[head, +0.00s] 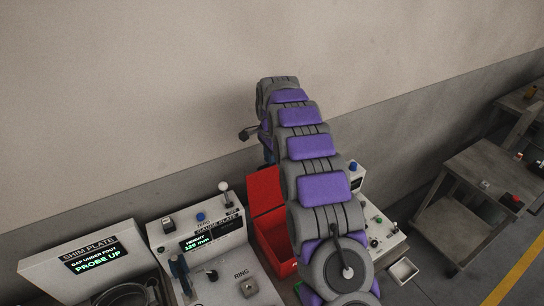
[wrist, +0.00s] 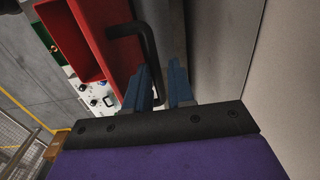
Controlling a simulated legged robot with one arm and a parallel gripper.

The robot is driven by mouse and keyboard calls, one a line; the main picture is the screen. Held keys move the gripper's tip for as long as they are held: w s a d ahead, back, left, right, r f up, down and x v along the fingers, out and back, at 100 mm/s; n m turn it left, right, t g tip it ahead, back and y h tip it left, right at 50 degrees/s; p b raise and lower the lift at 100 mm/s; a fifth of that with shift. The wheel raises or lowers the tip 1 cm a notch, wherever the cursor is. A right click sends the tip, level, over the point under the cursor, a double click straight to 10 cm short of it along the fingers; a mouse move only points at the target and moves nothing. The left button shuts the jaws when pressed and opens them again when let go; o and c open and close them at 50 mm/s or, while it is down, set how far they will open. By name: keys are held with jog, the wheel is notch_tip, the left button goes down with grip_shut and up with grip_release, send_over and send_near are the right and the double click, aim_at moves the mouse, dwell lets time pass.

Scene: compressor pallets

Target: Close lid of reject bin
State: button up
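The red reject bin (head: 272,238) stands open between the white stations in the head view, its red lid (head: 264,188) raised toward the wall. The wrist view shows the bin (wrist: 70,38) at the upper left and the lid (wrist: 118,55) with a black bar handle (wrist: 150,45) on its outer side. In the head view, my gripper is mostly hidden behind my arm, near the wall above the lid.
A shim plate station (head: 95,268) and a flange plate station (head: 200,232) stand left of the bin. Another white panel (head: 382,235) and a small white tray (head: 403,271) are on its right. A grey cart (head: 455,215) stands farther right. The wall is close behind the lid.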

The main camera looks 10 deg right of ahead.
jog(key=shift+o, duration=0.2)
jog(key=shift+o, duration=0.7)
jog(key=shift+r, duration=0.15)
jog(key=shift+o, duration=0.5)
notch_tip(320, 180, up, 17)
jog(key=p, duration=1.1)
jog(key=shift+w+d+g, duration=0.15)
jog(key=shift+w+g, duration=0.1)
jog(key=shift+g, duration=0.15)
jog(key=f, duration=1.7)
jog(key=shift+s+f, duration=0.1)
jog(key=shift+s, duration=0.2)
grip_shut()
